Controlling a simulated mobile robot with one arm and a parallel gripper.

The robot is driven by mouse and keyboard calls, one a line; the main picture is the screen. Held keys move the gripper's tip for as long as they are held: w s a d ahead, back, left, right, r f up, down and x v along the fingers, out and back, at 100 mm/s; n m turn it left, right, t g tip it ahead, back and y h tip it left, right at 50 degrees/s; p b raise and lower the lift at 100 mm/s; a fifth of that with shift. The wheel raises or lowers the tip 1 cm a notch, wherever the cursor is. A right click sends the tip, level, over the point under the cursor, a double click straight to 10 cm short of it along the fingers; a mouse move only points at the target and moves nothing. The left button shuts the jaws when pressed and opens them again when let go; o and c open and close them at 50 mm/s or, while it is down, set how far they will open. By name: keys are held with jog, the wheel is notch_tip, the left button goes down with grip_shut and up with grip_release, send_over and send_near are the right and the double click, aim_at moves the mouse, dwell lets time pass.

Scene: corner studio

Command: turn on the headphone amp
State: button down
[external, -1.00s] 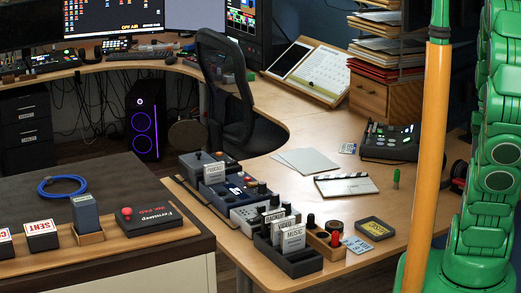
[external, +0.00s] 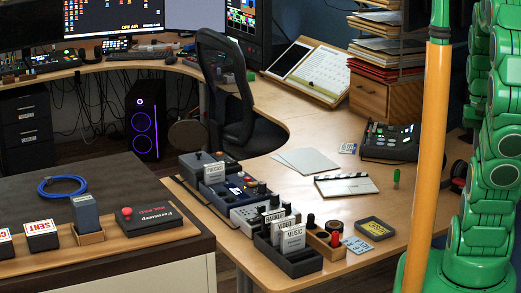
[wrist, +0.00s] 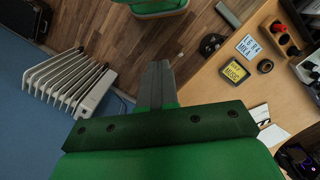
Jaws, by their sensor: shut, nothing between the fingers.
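I cannot tell for sure which device is the headphone amp. Several small boxes with knobs, among them a dark blue one (external: 228,192) and a pale one (external: 246,215), stand in a row along the desk's left edge in the external view. A dark console with lit keys (external: 390,142) sits farther back on the desk. My gripper (wrist: 157,72) shows in the wrist view, shut and empty, over the wooden floor beside the desk and apart from everything. In the external view only my green arm links show, at the right; the gripper is outside that picture.
The desk (wrist: 225,105) lies right of my gripper in the wrist view, with a yellow-labelled tray (wrist: 236,70) and a lettered card (wrist: 248,46). A white radiator (wrist: 72,82) stands at left. In the external view, a clapperboard (external: 346,185) and papers lie mid-desk.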

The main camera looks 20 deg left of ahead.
jog(key=w+a+f+n+t, duration=0.1)
jog(key=w+a+n, duration=0.1)
jog(key=w+a, duration=1)
jog(key=n+t+y, duration=0.2)
jog(key=n+t, duration=0.1)
jog(key=n, duration=0.3)
send_over(258, 217)
jog(key=s+d, duration=0.2)
jog(key=s, duration=0.2)
notch_tip(258, 217, down, 13)
jog(key=shift+w+r, duration=0.1)
jog(key=shift+w, duration=0.15)
jog(key=x, duration=0.9)
jog(key=d+x, duration=0.1)
jog(key=x, duration=0.4)
jog(key=shift+s, duration=0.15)
